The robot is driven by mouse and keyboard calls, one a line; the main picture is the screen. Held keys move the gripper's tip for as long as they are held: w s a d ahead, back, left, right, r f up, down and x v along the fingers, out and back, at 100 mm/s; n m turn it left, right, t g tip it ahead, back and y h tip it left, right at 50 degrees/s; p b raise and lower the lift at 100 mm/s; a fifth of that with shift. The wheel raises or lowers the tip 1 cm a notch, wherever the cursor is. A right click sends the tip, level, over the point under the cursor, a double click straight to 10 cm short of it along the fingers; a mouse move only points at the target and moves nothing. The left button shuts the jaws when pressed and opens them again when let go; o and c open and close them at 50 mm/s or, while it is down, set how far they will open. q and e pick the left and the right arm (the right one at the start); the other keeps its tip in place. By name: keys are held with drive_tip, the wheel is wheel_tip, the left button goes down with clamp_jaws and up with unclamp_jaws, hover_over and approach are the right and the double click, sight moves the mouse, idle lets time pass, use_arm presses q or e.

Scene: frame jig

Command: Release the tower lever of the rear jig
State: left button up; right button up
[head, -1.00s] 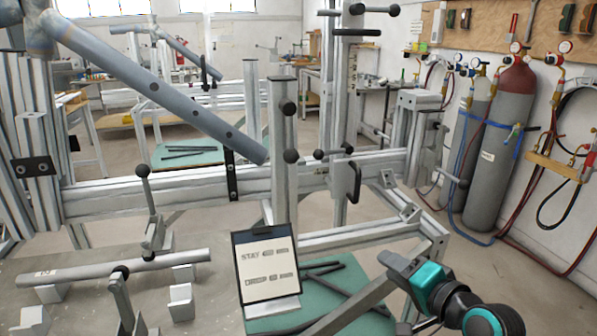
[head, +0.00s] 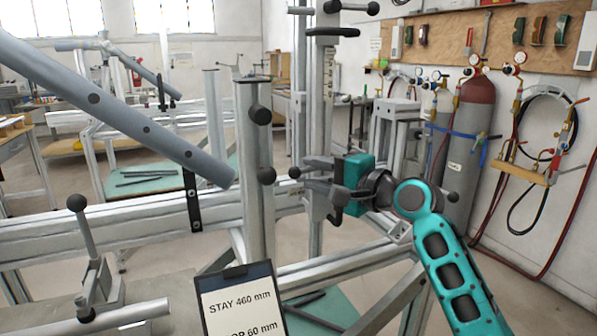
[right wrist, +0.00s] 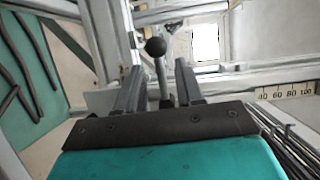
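My right gripper (head: 308,174) reaches in from the right, fingers pointing left, at the tall metal upright. A lever with a black ball knob (head: 295,172) is at its fingertips. In the right wrist view the two fingers (right wrist: 159,88) are apart, with the lever's ball knob (right wrist: 155,47) beyond the tips and its shaft between them. I see no clear contact. The lever's mount is partly hidden by my gripper. I cannot tell for certain that this lever is the rear jig's tower lever. My left gripper is out of view.
A shorter post (head: 252,165) with black knobs stands just left of my gripper. A grey perforated tube (head: 110,115) slants across the left. A clipboard sign (head: 237,300) stands in front. Gas cylinders (head: 470,140) with hoses stand by the right wall.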

sight(308, 171)
drive_tip(key=shift+x, duration=2.45)
clamp_jaws()
